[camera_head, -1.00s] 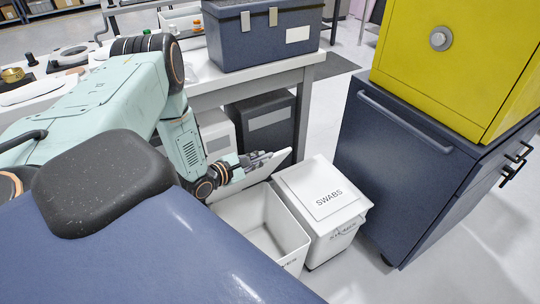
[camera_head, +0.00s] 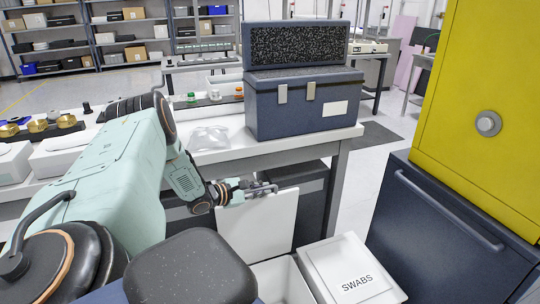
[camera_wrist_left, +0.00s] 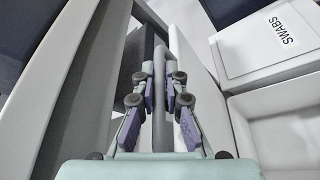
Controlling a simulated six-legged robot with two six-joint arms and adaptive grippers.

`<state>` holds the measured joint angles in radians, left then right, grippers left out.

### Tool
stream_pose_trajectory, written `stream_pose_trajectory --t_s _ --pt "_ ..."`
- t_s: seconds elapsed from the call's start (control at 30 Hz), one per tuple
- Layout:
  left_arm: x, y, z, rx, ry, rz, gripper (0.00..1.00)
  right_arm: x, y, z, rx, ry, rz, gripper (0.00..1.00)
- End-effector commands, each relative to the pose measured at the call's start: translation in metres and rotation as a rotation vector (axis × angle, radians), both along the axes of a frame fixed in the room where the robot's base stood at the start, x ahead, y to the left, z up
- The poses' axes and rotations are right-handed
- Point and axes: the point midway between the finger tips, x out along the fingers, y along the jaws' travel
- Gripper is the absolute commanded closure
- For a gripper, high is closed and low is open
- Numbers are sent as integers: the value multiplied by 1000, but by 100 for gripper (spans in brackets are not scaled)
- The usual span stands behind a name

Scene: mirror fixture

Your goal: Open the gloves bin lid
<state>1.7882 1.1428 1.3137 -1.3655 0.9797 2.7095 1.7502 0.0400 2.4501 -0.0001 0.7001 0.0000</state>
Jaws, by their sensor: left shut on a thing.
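The gloves bin lid is a flat white panel (camera_head: 258,232) standing nearly upright at the back of the open white bin (camera_head: 281,278); its inside is partly visible. My left gripper (camera_head: 264,190) is at the lid's top edge, shut on a grey bar handle. In the left wrist view, the gripper fingers (camera_wrist_left: 162,95) close around this grey handle (camera_wrist_left: 160,58), with the lid (camera_wrist_left: 200,75) beside it and the open bin (camera_wrist_left: 282,130) to the right. Any label on the gloves bin is hidden. My right gripper is out of view.
A closed white swabs bin (camera_head: 346,270) stands right of the open bin. A dark bin (camera_head: 308,200) is under the white table (camera_head: 225,148), behind the lid. A dark blue cabinet (camera_head: 435,240) with a yellow box (camera_head: 480,110) on top stands at right.

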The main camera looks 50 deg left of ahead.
Motion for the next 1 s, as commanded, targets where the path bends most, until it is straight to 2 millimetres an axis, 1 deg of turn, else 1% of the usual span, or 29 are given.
stream_pose_trajectory --t_s 0.03,0.1,0.23,0.4,0.67,1.0 --pt "4 9 -2 6 -6 0 100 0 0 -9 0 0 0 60" --pt "7 19 -1 5 -7 -1 100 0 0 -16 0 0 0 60" --pt "12 36 -1 6 -5 -2 100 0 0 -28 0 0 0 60" --pt "17 51 -1 4 -3 -1 100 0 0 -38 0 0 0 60" --pt "22 61 0 2 -2 -1 100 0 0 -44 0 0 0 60" --pt "24 62 1 1 -2 -1 100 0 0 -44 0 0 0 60"
